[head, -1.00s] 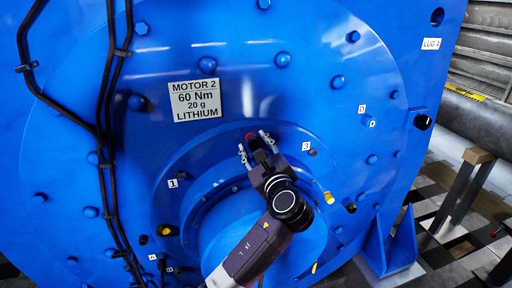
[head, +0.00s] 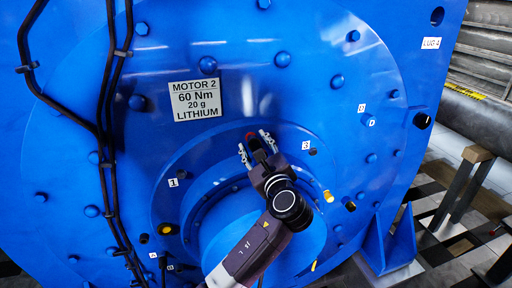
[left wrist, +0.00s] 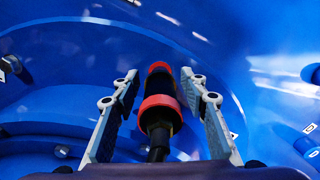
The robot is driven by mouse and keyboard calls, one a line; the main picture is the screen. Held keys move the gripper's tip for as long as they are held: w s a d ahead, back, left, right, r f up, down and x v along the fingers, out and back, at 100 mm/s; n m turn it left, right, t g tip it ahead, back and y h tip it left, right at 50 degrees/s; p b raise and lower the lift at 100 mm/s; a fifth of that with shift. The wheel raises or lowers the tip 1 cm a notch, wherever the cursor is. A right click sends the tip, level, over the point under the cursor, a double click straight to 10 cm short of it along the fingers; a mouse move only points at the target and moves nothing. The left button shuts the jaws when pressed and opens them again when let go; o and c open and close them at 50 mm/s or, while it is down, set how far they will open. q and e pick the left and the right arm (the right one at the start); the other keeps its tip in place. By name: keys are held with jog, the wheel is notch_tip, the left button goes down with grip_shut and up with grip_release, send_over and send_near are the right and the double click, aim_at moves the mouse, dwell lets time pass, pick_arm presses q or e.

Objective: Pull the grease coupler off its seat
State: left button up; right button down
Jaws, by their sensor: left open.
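The grease coupler (left wrist: 160,103) is a black cylinder with a red collar at each end. In the left wrist view it stands between the two fingers of my left gripper (left wrist: 160,105), with a gap on each side. A dark hose or stem runs from its near end. In the head view only a red part of the coupler (head: 251,137) shows beyond my left gripper (head: 258,144), at the upper part of the motor's ring. My left gripper is open around the coupler. The seat itself is hidden behind the coupler. My right gripper is not in view.
The blue motor face (head: 260,95) fills most of the head view, with several bolts standing out. A label plate (head: 196,100) reads MOTOR 2. Black cables (head: 107,130) run down the left side. A grey pipe (head: 475,118) lies at the right.

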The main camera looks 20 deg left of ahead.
pick_arm(q)
grip_shut()
jog(key=shift+d, duration=0.1)
jog(key=shift+p+v, duration=1.15)
jog(key=shift+v, duration=1.8)
